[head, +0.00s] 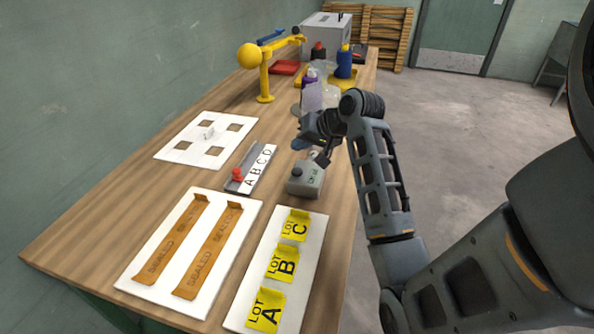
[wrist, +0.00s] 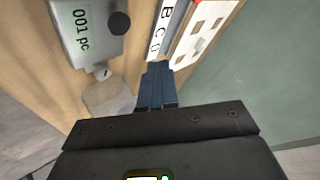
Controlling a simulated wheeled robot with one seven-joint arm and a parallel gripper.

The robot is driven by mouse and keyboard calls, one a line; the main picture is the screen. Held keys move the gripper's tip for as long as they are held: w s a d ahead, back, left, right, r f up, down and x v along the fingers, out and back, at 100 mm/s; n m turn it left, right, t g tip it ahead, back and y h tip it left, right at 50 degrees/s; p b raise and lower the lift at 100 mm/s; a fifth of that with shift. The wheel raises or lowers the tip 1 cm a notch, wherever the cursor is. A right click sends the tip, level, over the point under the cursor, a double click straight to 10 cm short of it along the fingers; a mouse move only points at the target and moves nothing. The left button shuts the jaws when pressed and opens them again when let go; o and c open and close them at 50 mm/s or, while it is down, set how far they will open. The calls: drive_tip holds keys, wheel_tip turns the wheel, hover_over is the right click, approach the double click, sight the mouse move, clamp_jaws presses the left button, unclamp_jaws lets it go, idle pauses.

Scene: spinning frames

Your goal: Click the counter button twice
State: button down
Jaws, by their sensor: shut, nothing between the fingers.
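The counter (head: 305,181) is a small grey box on the wooden table, near its right edge. In the wrist view the counter (wrist: 82,38) shows at the upper left. Its display (wrist: 86,23) reads "001 pc", and a dark round button (wrist: 118,23) sits beside the display. My gripper (head: 298,145) is above and just behind the counter in the head view, apart from the button. In the wrist view my gripper (wrist: 157,72) has its blue fingers together and empty, to the lower right of the counter. My gripper and wrist partly cover the counter's top in the head view.
A lettered strip (head: 254,168) with a red piece lies left of the counter. White boards (head: 164,165) with holes, sealed strips and yellow lot tags lie around. A yellow arm stand (head: 264,80), bottles and a grey box (head: 326,42) stand farther back. Bare wood shows between the boards.

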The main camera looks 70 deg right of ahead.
idle(0.4)
